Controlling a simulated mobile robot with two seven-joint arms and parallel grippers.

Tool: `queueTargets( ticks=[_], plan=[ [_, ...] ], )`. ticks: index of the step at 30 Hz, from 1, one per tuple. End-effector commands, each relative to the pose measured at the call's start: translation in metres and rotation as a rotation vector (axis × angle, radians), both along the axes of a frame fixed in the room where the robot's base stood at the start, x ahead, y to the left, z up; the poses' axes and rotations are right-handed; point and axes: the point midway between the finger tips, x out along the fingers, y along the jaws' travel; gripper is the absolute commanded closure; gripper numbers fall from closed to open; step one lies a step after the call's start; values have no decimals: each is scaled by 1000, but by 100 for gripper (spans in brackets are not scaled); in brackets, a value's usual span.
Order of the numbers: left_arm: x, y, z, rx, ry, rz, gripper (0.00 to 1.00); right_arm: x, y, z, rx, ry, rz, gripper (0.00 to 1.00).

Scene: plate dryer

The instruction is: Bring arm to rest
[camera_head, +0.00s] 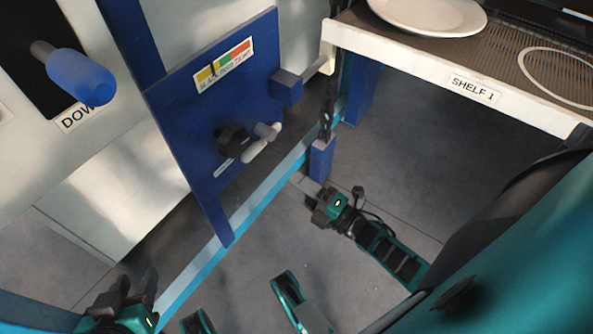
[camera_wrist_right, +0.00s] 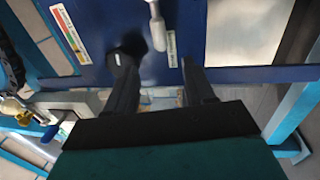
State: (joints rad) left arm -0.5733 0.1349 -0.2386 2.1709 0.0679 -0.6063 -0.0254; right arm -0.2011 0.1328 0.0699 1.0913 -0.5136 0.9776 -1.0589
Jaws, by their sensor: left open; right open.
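My left gripper (camera_head: 135,282) is at the lower left of the head view, its two dark fingers apart and nothing seen between them. My right arm's teal wrist (camera_head: 330,207) shows right of the middle in the head view, over the grey floor. In the right wrist view my right gripper (camera_wrist_right: 155,62) has its two fingers apart and empty. They point towards a blue panel (camera_wrist_right: 220,35). A white lever (camera_wrist_right: 157,30) on the panel lies beyond the gap, apart from the fingers as far as I can tell.
The blue panel (camera_head: 180,110) carries a coloured scale label (camera_head: 222,62) and a black knob (camera_head: 232,138). A blue handle (camera_head: 82,78) juts out at upper left. The shelf marked SHELF 1 (camera_head: 430,70) holds a white plate (camera_head: 430,14). Open floor (camera_head: 400,150) lies below the shelf.

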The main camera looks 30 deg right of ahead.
Motion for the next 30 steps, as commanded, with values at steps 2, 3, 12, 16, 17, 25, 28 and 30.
queueTargets(
  ticks=[2, 3, 12, 16, 17, 25, 28, 30],
  plan=[
    [1, 0, 1, 0, -3, 0, 57, 0, -1, -1, -1, -1, 1, 46],
    [2, 0, 1, 0, -4, 0, 57, -1, -1, -1, -1, -1, 1, 46],
    [3, 0, 3, 0, -8, 0, 57, -1, -2, -1, -1, -1, 1, 46],
    [4, 0, 3, 0, -10, 0, 57, -1, -2, -1, -1, 0, 1, 46],
    [4, 0, 3, 0, -10, 0, 57, -1, -2, -1, -1, 0, 1, 46],
    [4, 0, 3, 0, -10, 0, 57, 2, -2, 1, 26, 25, -13, 46],
    [4, 0, 3, 1, -11, 1, 57, 8, -1, 7, 105, 95, -52, 46],
    [4, 0, 3, 1, -11, 1, 57, 13, 0, 13, 199, 171, -92, 46]
  ],
)
